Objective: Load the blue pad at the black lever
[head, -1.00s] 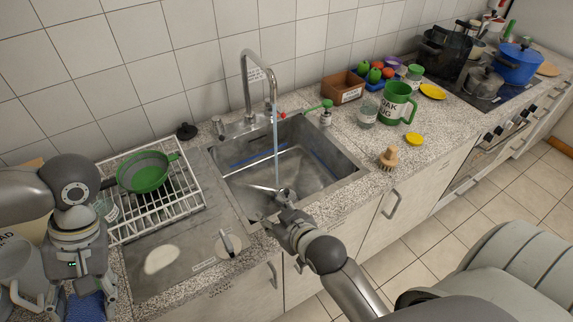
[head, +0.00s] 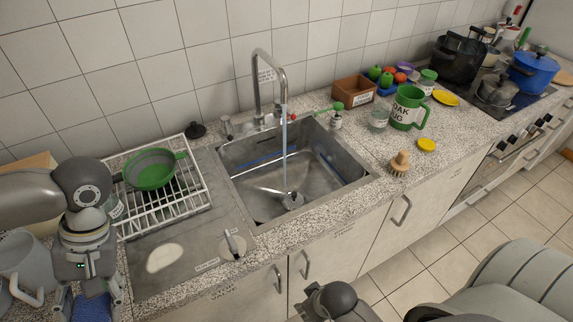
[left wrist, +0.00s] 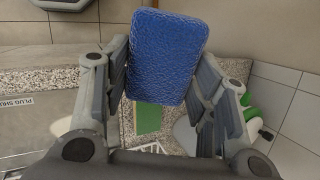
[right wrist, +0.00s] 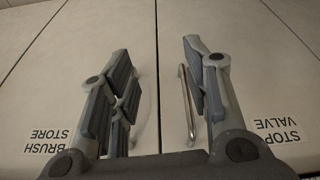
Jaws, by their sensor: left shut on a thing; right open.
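The blue pad (left wrist: 166,56) is a rough-textured block between the fingers of my left gripper (left wrist: 160,70) in the left wrist view. My left gripper is shut on it. In the head view the pad (head: 92,308) shows at the bottom left, below the left wrist and left of the drainer area. My right gripper (right wrist: 158,65) is open and empty, in front of cabinet doors in the right wrist view. In the head view only its wrist shows clearly, low in front of the cabinets. I cannot make out a black lever for certain.
A thin water stream (head: 285,150) falls from the tap (head: 256,80) into the sink (head: 365,180). A white rack (head: 205,195) holds a green colander (head: 150,170). A wooden brush (head: 400,163) and green mug (head: 407,108) stand right of the sink. Cabinet handles (head: 402,210) protrude below.

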